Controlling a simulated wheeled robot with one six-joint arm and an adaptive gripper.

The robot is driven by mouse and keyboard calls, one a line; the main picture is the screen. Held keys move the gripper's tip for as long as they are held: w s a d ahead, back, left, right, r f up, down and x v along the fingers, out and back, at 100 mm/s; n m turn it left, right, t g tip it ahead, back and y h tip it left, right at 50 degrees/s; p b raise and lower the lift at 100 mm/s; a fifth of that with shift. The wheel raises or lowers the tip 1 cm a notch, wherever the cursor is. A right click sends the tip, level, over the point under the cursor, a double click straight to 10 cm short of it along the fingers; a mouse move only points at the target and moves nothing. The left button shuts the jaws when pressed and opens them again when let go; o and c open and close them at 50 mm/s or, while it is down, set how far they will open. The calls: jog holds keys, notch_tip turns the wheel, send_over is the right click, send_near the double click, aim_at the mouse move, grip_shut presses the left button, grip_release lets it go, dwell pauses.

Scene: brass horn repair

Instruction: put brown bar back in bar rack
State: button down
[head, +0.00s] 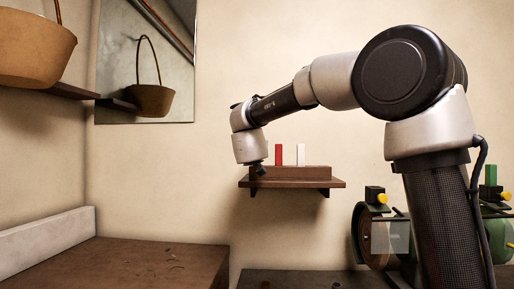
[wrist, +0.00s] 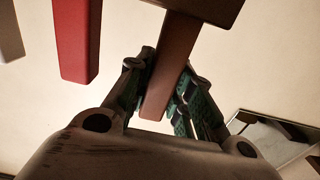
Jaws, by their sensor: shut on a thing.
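In the wrist view the brown bar (wrist: 168,75) lies between the two fingers of my gripper (wrist: 165,105), which is shut on it. The bar's far end meets the edge of a dark brown block, which looks like the bar rack (wrist: 210,8); I cannot tell whether it is in a slot. In the head view the bar rack (head: 310,173) is a long brown block on a wall shelf, with a red bar (head: 279,155) and a white bar (head: 301,154) upright in it. My gripper (head: 257,172) is at the rack's left end. The brown bar is not discernible there.
The red bar (wrist: 75,40) and the white bar (wrist: 10,32) stand beside my gripper in the wrist view. The wall shelf (head: 335,183) holds the rack. A brown bench (head: 130,260) is at lower left, a green machine (head: 370,235) at right. A mirror (head: 180,70) hangs left.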

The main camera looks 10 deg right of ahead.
jog(key=shift+f, duration=1.2)
jog(key=c, duration=1.2)
grip_release()
jog(key=v, duration=1.2)
